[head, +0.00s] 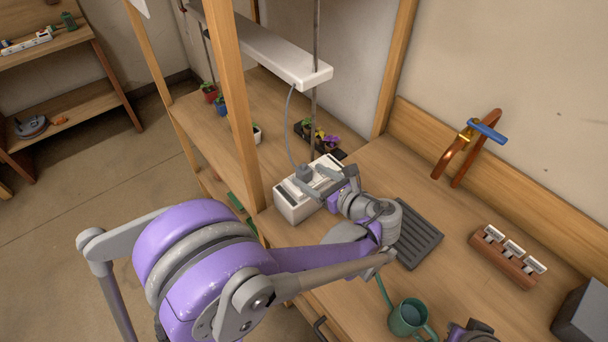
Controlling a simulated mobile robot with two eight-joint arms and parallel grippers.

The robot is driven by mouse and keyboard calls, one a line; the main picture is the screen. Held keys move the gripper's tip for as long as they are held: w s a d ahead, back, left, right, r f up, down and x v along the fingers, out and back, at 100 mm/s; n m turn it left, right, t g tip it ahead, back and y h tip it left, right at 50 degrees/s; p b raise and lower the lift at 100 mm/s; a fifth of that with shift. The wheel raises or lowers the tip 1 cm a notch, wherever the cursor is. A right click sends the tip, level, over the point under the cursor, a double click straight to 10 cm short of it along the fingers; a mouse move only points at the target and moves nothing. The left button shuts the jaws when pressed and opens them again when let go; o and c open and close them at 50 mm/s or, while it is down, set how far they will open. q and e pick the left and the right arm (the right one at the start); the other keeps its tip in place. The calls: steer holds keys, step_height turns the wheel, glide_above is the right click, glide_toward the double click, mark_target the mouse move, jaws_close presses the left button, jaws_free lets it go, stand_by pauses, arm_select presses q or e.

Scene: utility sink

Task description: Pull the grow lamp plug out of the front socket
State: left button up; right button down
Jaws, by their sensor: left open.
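The grey grow lamp plug (304,173) sits on top of a white socket box (291,205), at its back left end. A grey cord (289,125) runs from it up to the white grow lamp (265,48). My left gripper (311,180) is open at the box, with its fingers reaching left towards the plug. One finger lies behind and right of the plug, the other in front. I cannot tell whether they touch it. The gripper hides part of the box top. The fingers of my right gripper do not show.
A wooden post (236,100) stands just left of the box. Small potted plants (304,130) stand behind it. A dark ribbed tray (418,236), a green watering can (407,317) and a rack of labels (503,256) lie to the right. A copper tap (466,150) is at the wall.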

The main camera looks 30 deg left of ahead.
arm_select(q)
steer(key=shift+x, duration=1.15)
steer(key=shift+w+x, duration=0.15)
steer(key=shift+x, duration=1.2)
steer(key=shift+w+x, duration=0.2)
steer(key=shift+x, duration=1.15)
steer(key=shift+d+f, duration=0.15)
steer(key=shift+c, duration=0.3)
jaws_close()
